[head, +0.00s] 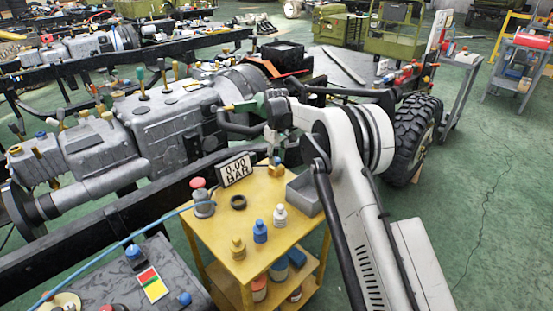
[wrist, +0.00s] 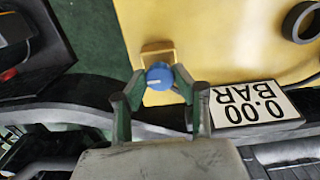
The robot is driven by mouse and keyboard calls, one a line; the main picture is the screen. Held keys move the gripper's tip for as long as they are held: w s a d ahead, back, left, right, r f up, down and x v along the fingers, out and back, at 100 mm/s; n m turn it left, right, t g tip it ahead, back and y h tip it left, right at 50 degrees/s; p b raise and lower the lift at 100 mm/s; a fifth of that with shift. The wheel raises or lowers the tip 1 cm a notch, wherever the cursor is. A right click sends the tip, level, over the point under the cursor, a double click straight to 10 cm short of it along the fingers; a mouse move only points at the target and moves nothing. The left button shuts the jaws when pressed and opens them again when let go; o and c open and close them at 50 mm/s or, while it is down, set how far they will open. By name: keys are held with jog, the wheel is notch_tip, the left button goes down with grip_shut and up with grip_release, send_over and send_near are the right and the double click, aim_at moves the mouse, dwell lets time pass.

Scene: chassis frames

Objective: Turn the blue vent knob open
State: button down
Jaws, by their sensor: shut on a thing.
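The blue vent knob (wrist: 159,74) is round with a pale stripe across its face, and sits on a brass-coloured block (wrist: 157,50) at the edge of the yellow cart. In the head view only a small bit of the knob (head: 277,160) shows above the block (head: 276,171). My gripper (wrist: 159,84) has its two green-lined fingers on either side of the knob and is shut on it. In the head view my gripper (head: 276,148) comes down from above at the cart's back edge.
A display (head: 235,169) reading 0.00 BAR stands left of the knob, close to my gripper. The yellow cart (head: 213,236) holds a red button (head: 198,183), a black ring (head: 238,202), small bottles and a grey bin (head: 304,193). A chassis with a gearbox lies behind.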

aim_at(277, 159)
dwell(0.3)
jog(key=c, duration=1.4)
grip_release()
jog(key=shift+r, duration=0.1)
notch_tip(277, 159, up, 12)
jog(key=shift+f, duration=0.1)
